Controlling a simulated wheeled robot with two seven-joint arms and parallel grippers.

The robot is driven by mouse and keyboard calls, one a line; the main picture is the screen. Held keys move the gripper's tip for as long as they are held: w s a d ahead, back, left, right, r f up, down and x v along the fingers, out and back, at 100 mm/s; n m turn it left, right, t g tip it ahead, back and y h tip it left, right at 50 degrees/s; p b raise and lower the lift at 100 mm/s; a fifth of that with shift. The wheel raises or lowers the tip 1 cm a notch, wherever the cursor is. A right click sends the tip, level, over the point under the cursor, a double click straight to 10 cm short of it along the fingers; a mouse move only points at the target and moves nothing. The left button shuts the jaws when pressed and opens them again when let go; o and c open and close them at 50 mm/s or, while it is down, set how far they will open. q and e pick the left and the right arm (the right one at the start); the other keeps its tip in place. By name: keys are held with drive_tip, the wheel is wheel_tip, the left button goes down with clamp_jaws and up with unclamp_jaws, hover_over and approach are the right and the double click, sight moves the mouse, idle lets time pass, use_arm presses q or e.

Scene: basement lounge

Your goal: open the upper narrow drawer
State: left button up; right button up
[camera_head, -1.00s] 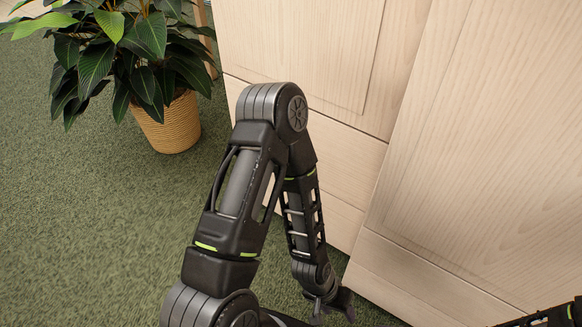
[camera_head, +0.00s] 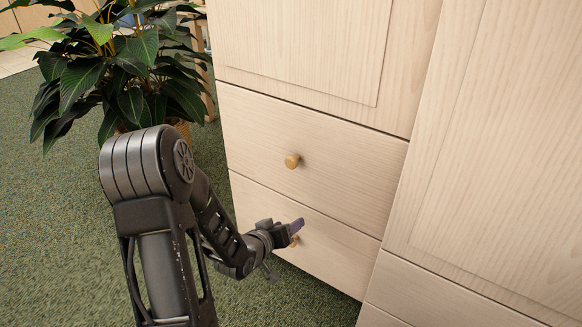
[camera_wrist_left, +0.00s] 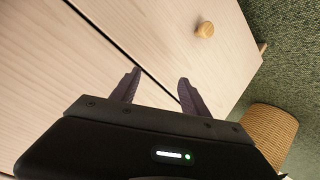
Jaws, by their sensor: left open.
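The upper narrow drawer (camera_head: 350,155) is pale wood with a round brass-coloured knob (camera_head: 292,161) and looks shut. Below it is a similar lower drawer (camera_head: 335,262). My left gripper (camera_head: 297,229) is open and empty in front of the lower drawer, below the upper knob, and partly hides the lower knob (camera_head: 295,241). In the left wrist view, my two fingers (camera_wrist_left: 160,77) stand apart over the seam between the drawers. What appears to be the lower knob (camera_wrist_left: 205,29) lies beyond them, outside the gap. The upper knob does not show there. My right gripper is not in view.
A wide cabinet panel (camera_head: 500,130) stands to the right of the drawers, and a door panel (camera_head: 310,45) is above them. A leafy plant (camera_head: 130,80) stands at left; its woven pot (camera_wrist_left: 268,135) shows in the wrist view. Green carpet (camera_head: 60,220) is open at left.

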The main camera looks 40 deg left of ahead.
use_arm(q)
drive_tip(key=a+r+t, duration=0.2)
drive_tip(key=a+r, duration=0.2)
drive_tip(key=r, duration=0.4)
drive_tip(key=n+t+h, duration=0.1)
drive_tip(key=n+t, duration=0.1)
drive_tip(key=t, duration=0.1)
approach(289, 164)
drive_tip(key=w, duration=0.3)
drive_tip(key=shift+f, duration=0.1)
drive_tip(key=w+b, duration=0.1)
drive_tip(key=w, duration=0.2)
drive_tip(key=w+b, duration=0.1)
drive_tip(key=w, duration=0.3)
drive_tip(key=shift+a+f, duration=0.1)
drive_tip(key=shift+f, duration=0.05)
drive_tip(key=shift+w, duration=0.4)
